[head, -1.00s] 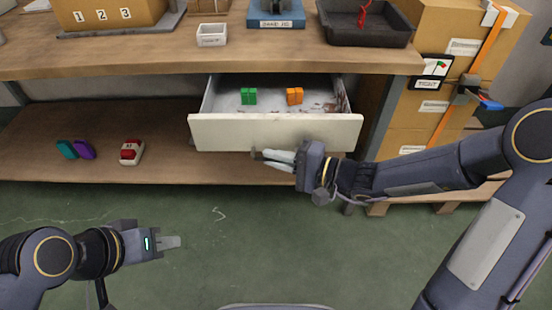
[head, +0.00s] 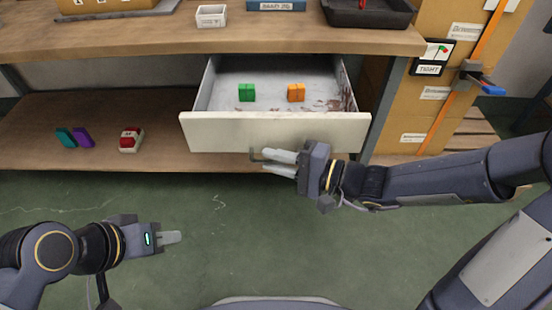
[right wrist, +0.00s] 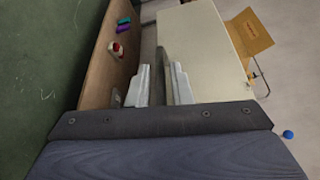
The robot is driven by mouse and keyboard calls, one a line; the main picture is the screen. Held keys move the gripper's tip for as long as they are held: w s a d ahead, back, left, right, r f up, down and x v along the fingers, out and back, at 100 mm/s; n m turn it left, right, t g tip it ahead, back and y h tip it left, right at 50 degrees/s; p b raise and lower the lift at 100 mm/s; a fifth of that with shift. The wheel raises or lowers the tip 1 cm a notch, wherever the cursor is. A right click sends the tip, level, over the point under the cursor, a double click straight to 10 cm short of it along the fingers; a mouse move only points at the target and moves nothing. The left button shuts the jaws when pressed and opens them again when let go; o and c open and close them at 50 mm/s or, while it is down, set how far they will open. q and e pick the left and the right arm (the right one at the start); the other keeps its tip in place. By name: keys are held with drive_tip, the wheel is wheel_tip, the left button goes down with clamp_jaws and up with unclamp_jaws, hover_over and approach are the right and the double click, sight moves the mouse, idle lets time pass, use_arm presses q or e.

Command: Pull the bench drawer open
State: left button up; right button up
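The bench drawer (head: 275,133) stands pulled out from under the bench top, with its inside showing. A green block pair (head: 247,92) and an orange block pair (head: 296,92) lie in it. My right gripper (head: 272,162) is in front of the drawer front, at the grey bar handle (head: 254,155). Its fingers are spread. In the right wrist view the handle bar (right wrist: 162,72) shows between the two fingers with gaps at both sides. My left gripper (head: 178,237) hangs over the floor at the lower left, away from the drawer; its finger gap is not clear.
The lower shelf (head: 40,155) holds teal and purple pieces (head: 75,137) and a red and white item (head: 131,139). The bench top (head: 130,35) carries a white box (head: 211,15) and a black tray (head: 368,14). Cartons stand at the right. The green floor in front is clear.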

drive_tip(key=shift+o, duration=1)
drive_tip(key=shift+d+r, duration=0.1)
drive_tip(key=shift+d, duration=0.1)
drive_tip(key=p+v, duration=0.1)
drive_tip(key=v, duration=0.6)
drive_tip(key=shift+s+d+p, duration=0.2)
drive_tip(key=shift+p, duration=0.2)
